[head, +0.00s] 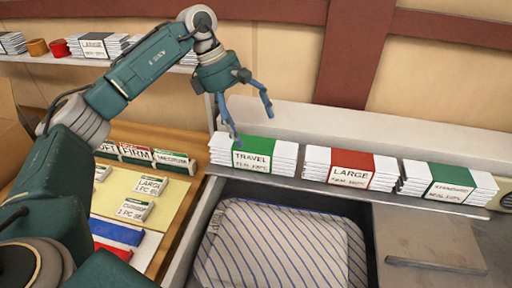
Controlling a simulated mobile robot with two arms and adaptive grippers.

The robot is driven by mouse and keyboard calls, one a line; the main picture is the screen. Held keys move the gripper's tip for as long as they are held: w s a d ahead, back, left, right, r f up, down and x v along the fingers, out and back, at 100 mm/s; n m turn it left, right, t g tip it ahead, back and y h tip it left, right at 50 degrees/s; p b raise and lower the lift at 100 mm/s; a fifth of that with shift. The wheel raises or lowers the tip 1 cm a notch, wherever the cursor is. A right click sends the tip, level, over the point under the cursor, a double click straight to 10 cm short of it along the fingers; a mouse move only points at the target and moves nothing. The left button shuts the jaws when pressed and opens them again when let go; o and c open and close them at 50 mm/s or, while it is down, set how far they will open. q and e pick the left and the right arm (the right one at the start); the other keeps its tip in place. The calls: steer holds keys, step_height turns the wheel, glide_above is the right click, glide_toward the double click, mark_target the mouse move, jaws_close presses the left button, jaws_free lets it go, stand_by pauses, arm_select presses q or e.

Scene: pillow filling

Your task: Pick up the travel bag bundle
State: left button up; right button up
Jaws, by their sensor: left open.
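The travel bag bundle (254,156) is a stack of white bags with a green band reading TRAVEL. It lies on the grey ledge (300,184) at the back, left of the other bundles. My left gripper (252,128) is open and empty. Its blue fingers hang over the bundle, one close to the bundle's left end and the other higher to the right. I cannot tell whether the left finger touches the bags. My right gripper is not in view.
A LARGE bundle (351,168) with a red band and another green-banded bundle (449,182) lie further right on the ledge. A striped pillow (280,245) lies in the bin in front. Cards stand and lie on a wooden table (185,222) at left.

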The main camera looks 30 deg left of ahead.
mark_target(253, 140)
arm_select(q)
steer(key=shift+x, duration=1)
steer(key=shift+s+d+f, duration=0.1)
steer(key=shift+d+f, duration=0.15)
steer(key=p+x, duration=0.1)
steer(key=x, duration=0.2)
steer(key=p+x, duration=0.1)
steer(key=shift+w+a+f+p, duration=0.25)
steer(key=shift+w+a+p, duration=0.05)
steer(key=shift+d+f, duration=0.2)
steer(key=shift+f, duration=0.2)
steer(key=c, duration=0.5)
steer(key=shift+w, duration=0.1)
steer(key=c, duration=1.2)
steer(key=shift+r, duration=0.1)
